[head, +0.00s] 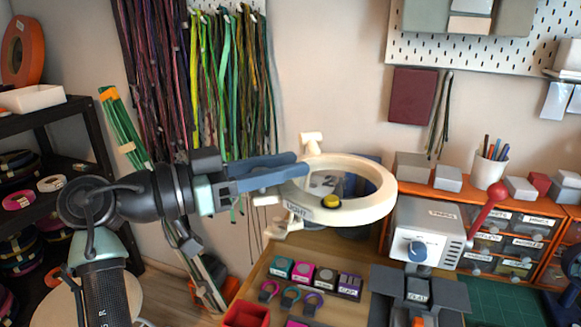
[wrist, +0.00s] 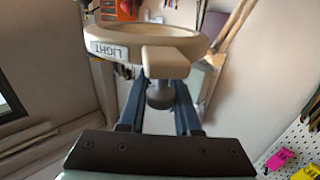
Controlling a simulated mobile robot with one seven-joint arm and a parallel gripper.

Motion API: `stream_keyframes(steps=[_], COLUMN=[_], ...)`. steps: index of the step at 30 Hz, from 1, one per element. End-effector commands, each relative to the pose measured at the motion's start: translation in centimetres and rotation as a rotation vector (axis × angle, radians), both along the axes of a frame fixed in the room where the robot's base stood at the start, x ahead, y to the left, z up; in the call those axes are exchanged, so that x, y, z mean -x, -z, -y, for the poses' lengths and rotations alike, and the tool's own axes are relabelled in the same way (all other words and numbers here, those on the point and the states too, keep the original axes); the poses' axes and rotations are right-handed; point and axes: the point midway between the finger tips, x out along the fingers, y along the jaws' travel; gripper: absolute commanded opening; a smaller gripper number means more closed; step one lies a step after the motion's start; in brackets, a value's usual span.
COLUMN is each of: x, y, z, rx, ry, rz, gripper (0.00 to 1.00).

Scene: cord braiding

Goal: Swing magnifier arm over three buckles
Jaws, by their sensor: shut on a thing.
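The magnifier (head: 380,203) is a cream ring around a clear lens, with a LIGHT label and a yellow button. It stands out in front of the wall, left of and above the grey machine. My gripper (head: 298,170) reaches it from the left and is shut at the ring's left side. In the wrist view, the fingers of my gripper (wrist: 161,92) close around a stub below a cream block on the magnifier ring (wrist: 110,34).
Several labelled blocks (head: 303,274) stand behind the buckles. A red bin (head: 246,315) is at the tray's front left. The grey machine (head: 428,232) with a red-knobbed lever (head: 495,192) stands to the right. Hanging cords (head: 228,80) fill the wall behind my arm.

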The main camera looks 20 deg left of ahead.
Motion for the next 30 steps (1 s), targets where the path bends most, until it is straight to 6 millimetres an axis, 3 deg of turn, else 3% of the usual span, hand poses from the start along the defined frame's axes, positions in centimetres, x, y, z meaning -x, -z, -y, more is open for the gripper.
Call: stream_keyframes(steps=[7,8,12,13,23,30], x=[0.0,0.0,0.0,0.0,0.2,2.8], y=[0.3,0.3,0.2,0.2,0.1,0.2], z=[0.0,0.0,0.0,0.0,-0.2,-2.9], rx=[-0.001,-0.001,-0.001,-0.001,-0.001,-0.001], ry=[0.001,0.001,0.0,0.0,-0.002,-0.006], rz=[-0.008,-0.008,-0.006,-0.006,-0.002,-0.001], gripper=[0.0,0.33,0.59,0.61,0.61,0.61])
